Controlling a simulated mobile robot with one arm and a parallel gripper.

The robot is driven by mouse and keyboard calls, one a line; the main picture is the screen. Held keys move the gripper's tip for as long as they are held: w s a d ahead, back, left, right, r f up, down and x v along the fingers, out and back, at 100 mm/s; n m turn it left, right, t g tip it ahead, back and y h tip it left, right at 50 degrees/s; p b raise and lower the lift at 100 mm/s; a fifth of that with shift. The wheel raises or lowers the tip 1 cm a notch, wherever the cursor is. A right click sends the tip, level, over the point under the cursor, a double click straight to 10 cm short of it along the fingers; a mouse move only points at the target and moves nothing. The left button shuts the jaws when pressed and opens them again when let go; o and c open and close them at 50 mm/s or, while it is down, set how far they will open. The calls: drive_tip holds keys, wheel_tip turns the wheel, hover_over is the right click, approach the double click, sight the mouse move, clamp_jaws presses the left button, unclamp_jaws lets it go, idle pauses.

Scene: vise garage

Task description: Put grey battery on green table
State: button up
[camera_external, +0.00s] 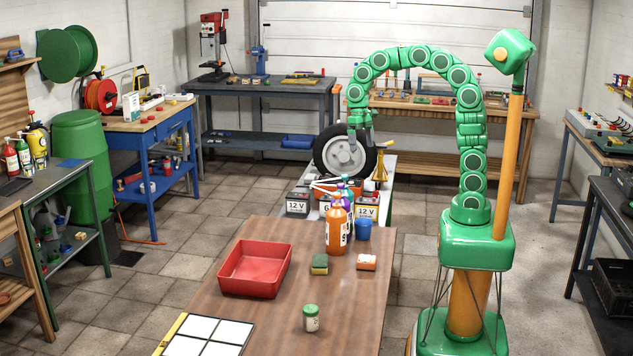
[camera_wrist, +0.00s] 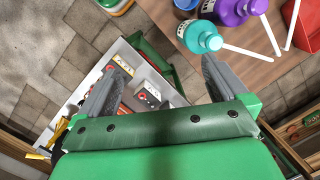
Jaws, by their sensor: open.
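Several batteries stand on a white-topped table (camera_external: 386,172) behind the brown table. The left one, marked 12 V, looks dark grey (camera_external: 297,203). Another 12 V battery (camera_external: 367,207) is at the right, and one between them (camera_external: 325,206) is partly hidden by bottles. My gripper (camera_external: 363,140) hangs above the white-topped table beside the tyre. In the wrist view my gripper (camera_wrist: 162,68) is open and empty, with small boxy battery-like things (camera_wrist: 148,96) below between its fingers. A bench with dark green legs (camera_external: 103,205) stands at left; I cannot tell which table is the green one.
The brown table (camera_external: 220,298) holds a red tray (camera_external: 255,268), an orange bottle (camera_external: 337,229), a blue cup (camera_external: 363,229), sponges and a small green-lidded jar (camera_external: 311,318).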

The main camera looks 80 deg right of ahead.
drive_tip(key=s+a+f+n+h, duration=0.1)
drive_tip(key=s+f+n, duration=0.1)
drive_tip(key=s, duration=1.2)
drive_tip(key=s+a+f+n, duration=0.1)
drive_tip(key=s+f+n, duration=0.2)
drive_tip(key=s, duration=1.1)
drive_tip(key=shift+s+a+n+h, duration=0.15)
drive_tip(key=shift+a+n+h, duration=0.2)
drive_tip(key=shift+n, duration=0.35)
